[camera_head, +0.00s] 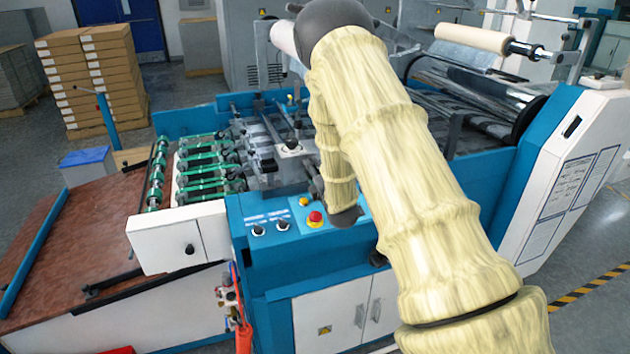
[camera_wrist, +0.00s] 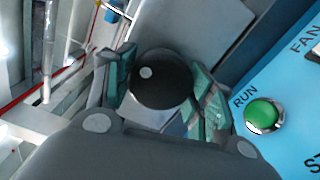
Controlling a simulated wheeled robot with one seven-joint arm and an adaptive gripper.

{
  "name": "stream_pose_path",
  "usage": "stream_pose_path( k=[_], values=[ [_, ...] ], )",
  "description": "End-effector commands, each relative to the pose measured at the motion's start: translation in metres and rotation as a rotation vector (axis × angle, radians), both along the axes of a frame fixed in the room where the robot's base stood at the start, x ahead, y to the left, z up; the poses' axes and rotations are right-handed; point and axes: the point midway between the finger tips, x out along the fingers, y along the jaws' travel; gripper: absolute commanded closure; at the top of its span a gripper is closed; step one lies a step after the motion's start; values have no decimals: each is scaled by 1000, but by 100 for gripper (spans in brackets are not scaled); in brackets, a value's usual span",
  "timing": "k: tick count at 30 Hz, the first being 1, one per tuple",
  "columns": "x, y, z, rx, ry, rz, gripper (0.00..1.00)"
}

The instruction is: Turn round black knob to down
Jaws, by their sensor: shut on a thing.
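The round black knob (camera_wrist: 162,82) is in the middle of the wrist view, with a small pale dot on its face, left of centre. My gripper (camera_wrist: 160,95) has one green-padded finger on each side of the knob and is shut on it. The dark palm fills the bottom of that view and hides what lies below the knob. In the head view my pale-sleeved arm reaches over the blue machine, and my fingers and the held knob are hidden behind it.
A green RUN button (camera_wrist: 262,114) on the blue panel is close to the right finger. In the head view a red button (camera_head: 315,218), a yellow button (camera_head: 303,201) and small black knobs (camera_head: 258,230) lie left of my arm. Green-belted rollers (camera_head: 205,170) stand further left.

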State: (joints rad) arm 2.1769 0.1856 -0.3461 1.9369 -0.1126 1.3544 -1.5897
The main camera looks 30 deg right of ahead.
Motion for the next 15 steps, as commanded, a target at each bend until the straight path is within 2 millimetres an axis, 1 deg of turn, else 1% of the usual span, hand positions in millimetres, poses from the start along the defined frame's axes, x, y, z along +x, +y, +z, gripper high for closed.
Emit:
stream_pose_path(
  k=[1,15],
  values=[
    [0,0,-5,33,-8,-1,70],
    [0,-1,-4,464,-111,-1,70]
  ],
)
